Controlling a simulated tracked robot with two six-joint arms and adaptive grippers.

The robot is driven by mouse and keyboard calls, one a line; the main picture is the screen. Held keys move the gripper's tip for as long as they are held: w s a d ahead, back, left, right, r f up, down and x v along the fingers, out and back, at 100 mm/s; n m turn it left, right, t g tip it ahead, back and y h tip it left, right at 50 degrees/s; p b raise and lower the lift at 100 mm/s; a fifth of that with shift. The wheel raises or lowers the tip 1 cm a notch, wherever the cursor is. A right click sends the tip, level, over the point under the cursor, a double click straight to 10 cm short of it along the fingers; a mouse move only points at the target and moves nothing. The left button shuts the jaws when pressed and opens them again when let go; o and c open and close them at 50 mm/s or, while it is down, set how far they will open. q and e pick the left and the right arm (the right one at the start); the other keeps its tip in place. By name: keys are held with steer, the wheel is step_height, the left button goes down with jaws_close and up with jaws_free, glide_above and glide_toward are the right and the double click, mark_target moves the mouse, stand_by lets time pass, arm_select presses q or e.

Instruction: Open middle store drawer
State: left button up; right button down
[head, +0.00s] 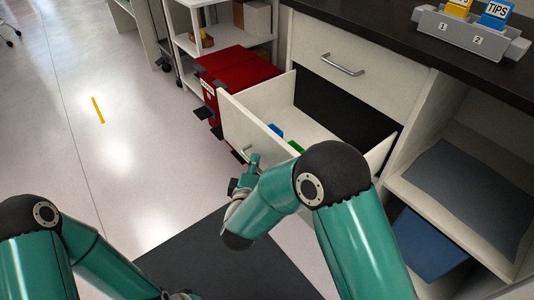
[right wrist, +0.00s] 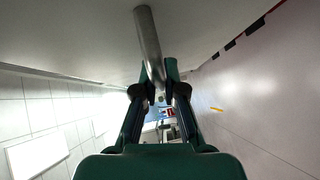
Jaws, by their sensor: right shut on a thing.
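The middle store drawer (head: 262,101) is pulled out from the cabinet in the head view, with its inside showing. A blue thing (head: 276,129) and a green thing (head: 296,147) lie in it, partly hidden by my right arm. My right gripper (head: 246,166) is at the drawer's front, shut on its handle (head: 244,151). In the right wrist view the handle (right wrist: 148,38) is a metal bar running down between the fingertips (right wrist: 157,72). My left arm is at the lower left; its gripper is out of view.
A closed drawer with a metal handle (head: 342,65) sits above, under the dark worktop (head: 385,40). A red bin (head: 233,70) stands on the floor behind the open drawer. An open shelf bay (head: 470,150) is at the right.

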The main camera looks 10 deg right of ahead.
steer(key=shift+s+a+f, duration=0.15)
steer(key=shift+s+f, duration=0.1)
steer(key=shift+f, duration=0.05)
steer(key=c, duration=1.2)
jaws_free()
steer(key=shift+w, duration=0.1)
steer(key=shift+c, duration=0.2)
steer(key=shift+r, duration=0.1)
steer(key=v, duration=0.7)
steer(key=shift+s, duration=0.25)
